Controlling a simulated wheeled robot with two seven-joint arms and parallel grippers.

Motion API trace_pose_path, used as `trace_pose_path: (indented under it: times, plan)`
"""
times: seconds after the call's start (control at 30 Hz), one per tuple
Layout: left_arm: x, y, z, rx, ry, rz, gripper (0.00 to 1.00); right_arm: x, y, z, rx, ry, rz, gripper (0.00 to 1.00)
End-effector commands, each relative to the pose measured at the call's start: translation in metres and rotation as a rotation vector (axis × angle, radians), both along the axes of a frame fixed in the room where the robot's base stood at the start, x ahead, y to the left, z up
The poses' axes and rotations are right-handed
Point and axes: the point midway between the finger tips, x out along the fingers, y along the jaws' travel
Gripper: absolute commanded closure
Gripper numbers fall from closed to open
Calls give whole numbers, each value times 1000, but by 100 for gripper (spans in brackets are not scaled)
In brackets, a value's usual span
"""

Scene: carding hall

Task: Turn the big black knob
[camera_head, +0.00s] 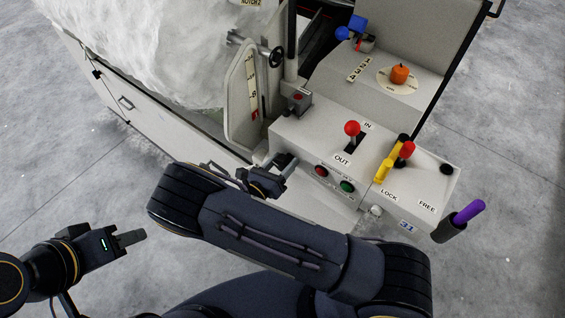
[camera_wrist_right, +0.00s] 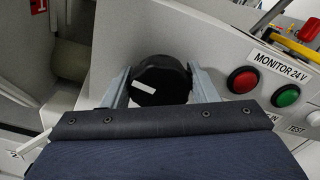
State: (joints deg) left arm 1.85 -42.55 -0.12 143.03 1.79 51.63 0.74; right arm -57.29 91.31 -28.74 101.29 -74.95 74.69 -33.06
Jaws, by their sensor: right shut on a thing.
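The big black knob (camera_wrist_right: 158,88) shows in the right wrist view on a pale machine panel, with a white mark on its face. My right gripper (camera_wrist_right: 161,86) has one finger on each side of it and is shut on it. In the head view my right gripper (camera_head: 284,165) is at the left end of the control box, and I cannot make out the knob there. My left gripper (camera_head: 131,238) is at the lower left, over the floor and away from the machine. Its finger gap cannot be made out.
Beside the knob are a red button (camera_wrist_right: 243,80) and a green button (camera_wrist_right: 286,96). The control box has a red-balled lever (camera_head: 352,129), a yellow lever (camera_head: 383,171) and a purple handle (camera_head: 468,213). An orange knob (camera_head: 399,73) sits behind. The floor at left is clear.

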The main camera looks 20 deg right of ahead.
Motion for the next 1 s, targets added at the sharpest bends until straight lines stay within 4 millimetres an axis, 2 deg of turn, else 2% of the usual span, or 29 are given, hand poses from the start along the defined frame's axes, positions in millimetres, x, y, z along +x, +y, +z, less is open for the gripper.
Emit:
trace_pose_path:
  times: [0.3, 0.87, 0.9, 1.0]
  plan:
    - [0, 0, -1, 0, 0, 0, 64, 1, 1, 0, -84, 109, 2, 69]
    - [0, 0, -1, 0, 0, 0, 64, 1, 1, 0, -103, 133, 2, 69]
    - [0, 0, -1, 0, 0, 0, 64, 1, 1, 0, -103, 133, 2, 43]
    - [0, 0, -1, 0, 0, 0, 64, 1, 1, 0, -103, 133, 2, 30]
